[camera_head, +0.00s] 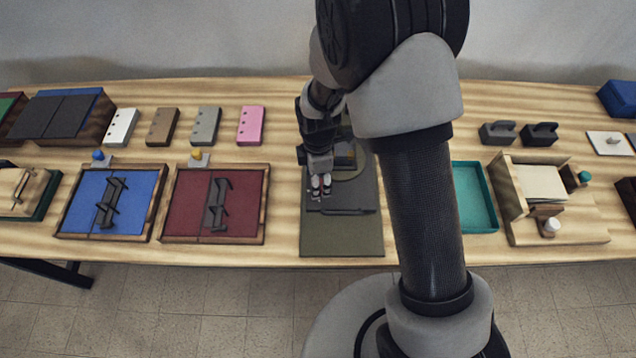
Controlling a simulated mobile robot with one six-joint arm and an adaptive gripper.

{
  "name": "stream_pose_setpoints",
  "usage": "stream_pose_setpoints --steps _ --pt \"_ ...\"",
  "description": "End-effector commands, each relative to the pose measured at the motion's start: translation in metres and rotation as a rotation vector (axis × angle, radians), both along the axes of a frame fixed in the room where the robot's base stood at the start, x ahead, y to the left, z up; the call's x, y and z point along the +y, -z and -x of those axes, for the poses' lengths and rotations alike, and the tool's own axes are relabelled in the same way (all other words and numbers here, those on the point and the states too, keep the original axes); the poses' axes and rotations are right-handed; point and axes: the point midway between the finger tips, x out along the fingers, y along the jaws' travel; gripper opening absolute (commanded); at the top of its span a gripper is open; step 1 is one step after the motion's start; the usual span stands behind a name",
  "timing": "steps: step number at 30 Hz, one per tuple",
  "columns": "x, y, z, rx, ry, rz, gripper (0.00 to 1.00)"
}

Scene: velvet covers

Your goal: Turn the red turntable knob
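A dark olive-grey board (342,236) lies on the table at the middle, below my gripper. A rounded part (364,172), perhaps the turntable, shows at the board's upper end, with a small dark unit with yellowish and bluish marks (345,157) on it. My arm covers much of this area. My gripper (319,192) points down over the left part of the board. Small red patches show at its fingers. I cannot tell whether they are the red knob or parts of the fingers, nor whether the fingers touch anything.
A red-floored wooden tray (190,212) and a blue-floored one (140,207) stand to the left. Several coloured blocks, including a pink one (251,125), lie behind them. A teal tray (474,197) and a wooden holder (515,213) stand to the right. A dark bar (345,211) crosses the board.

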Motion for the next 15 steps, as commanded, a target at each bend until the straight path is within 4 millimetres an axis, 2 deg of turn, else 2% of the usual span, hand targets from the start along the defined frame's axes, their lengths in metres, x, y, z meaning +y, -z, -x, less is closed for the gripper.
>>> stream_pose_setpoints --steps 4,15 --pt "0.000 0.014 0.000 0.001 0.000 0.000 0.54" --pt "0.000 0.017 0.000 -0.001 0.000 0.000 0.53"
